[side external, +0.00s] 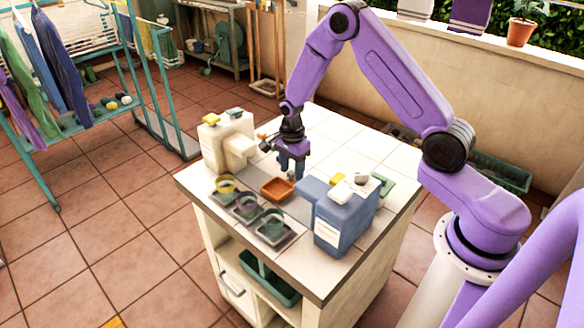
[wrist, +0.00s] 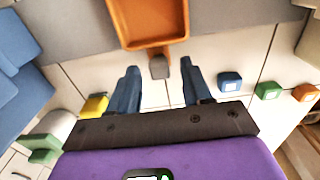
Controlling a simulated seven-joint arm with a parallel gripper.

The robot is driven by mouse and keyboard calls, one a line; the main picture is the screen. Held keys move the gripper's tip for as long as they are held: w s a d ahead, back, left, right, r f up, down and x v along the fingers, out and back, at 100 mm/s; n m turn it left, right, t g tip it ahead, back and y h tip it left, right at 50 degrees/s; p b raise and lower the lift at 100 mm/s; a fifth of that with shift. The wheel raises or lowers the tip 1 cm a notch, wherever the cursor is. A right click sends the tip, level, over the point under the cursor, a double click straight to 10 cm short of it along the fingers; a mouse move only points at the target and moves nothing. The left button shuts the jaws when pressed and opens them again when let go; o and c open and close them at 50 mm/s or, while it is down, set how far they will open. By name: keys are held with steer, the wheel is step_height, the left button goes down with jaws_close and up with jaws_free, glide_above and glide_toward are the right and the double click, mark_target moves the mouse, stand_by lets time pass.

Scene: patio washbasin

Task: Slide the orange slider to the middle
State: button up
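The orange slider (side external: 277,189) is a shallow square tray on a grey strip on the tabletop, between a cream block and a blue block. In the wrist view the orange slider (wrist: 148,22) is at the top centre, with a short orange stem ending in a grey tab (wrist: 160,68) towards me. My gripper (side external: 291,176) points down just behind the slider in the side view. In the wrist view my gripper (wrist: 160,74) has its two blue fingers apart, with the tab at or just beyond the gap between their tips. I cannot tell whether they touch it.
The cream block (side external: 226,142) and the blue block (side external: 342,215) flank the slider. Small yellow (wrist: 94,105), blue (wrist: 229,82), green (wrist: 267,90) and orange (wrist: 305,92) blocks lie near my fingers.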

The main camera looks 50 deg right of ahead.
step_height(320, 180, up, 18)
steer(key=shift+f, duration=0.25)
stand_by(0.4)
steer(key=s+a+r+n, duration=0.2)
steer(key=s+a+n, duration=0.3)
steer(key=s+n, duration=0.3)
steer(key=s+a+r+n, duration=0.2)
steer(key=s+a+n, duration=0.3)
steer(key=s+n, duration=0.2)
steer(key=s+d+n, duration=0.1)
steer(key=s+n, duration=1.4)
steer(key=s, duration=0.3)
steer(key=shift+s+d+f+n, duration=0.25)
steer(key=shift+s+d+n, duration=0.05)
steer(key=shift+s, duration=0.05)
